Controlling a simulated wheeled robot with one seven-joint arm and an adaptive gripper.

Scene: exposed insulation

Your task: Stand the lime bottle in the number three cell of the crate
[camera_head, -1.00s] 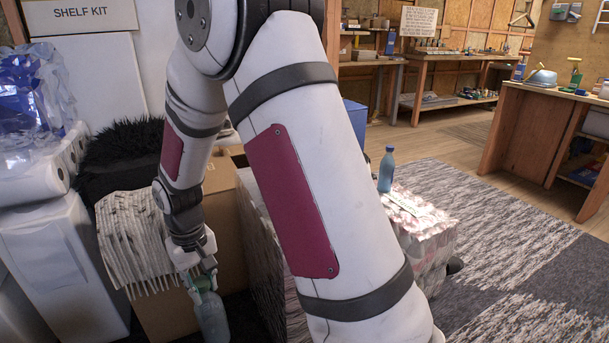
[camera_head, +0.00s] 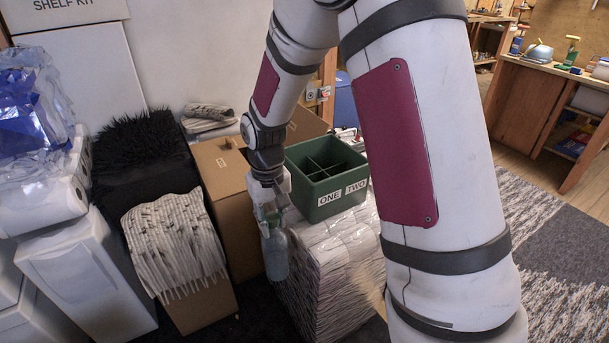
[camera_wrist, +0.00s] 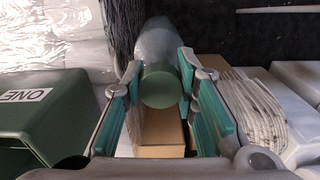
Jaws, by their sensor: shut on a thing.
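My gripper (camera_head: 270,212) is shut on a pale blue-green, see-through bottle (camera_head: 276,257). The bottle hangs roughly upright below it, left of the crate and lower than its rim. In the wrist view my gripper's teal pads (camera_wrist: 162,84) sit either side of the bottle's green cap (camera_wrist: 160,86). The dark green crate (camera_head: 345,202) stands on a white wrapped stack, with dividers making several cells. Its front wall reads ONE and TWO; no THREE label shows. In the wrist view the crate (camera_wrist: 62,122) is at the left, apart from the bottle.
The white wrapped stack (camera_head: 325,270) is close beside the hanging bottle. Cardboard boxes (camera_head: 218,172) stand left of and behind my gripper. A striped cloth (camera_head: 172,240) and a black furry cover (camera_head: 140,155) lie farther left. Open carpet (camera_head: 550,240) is at the right.

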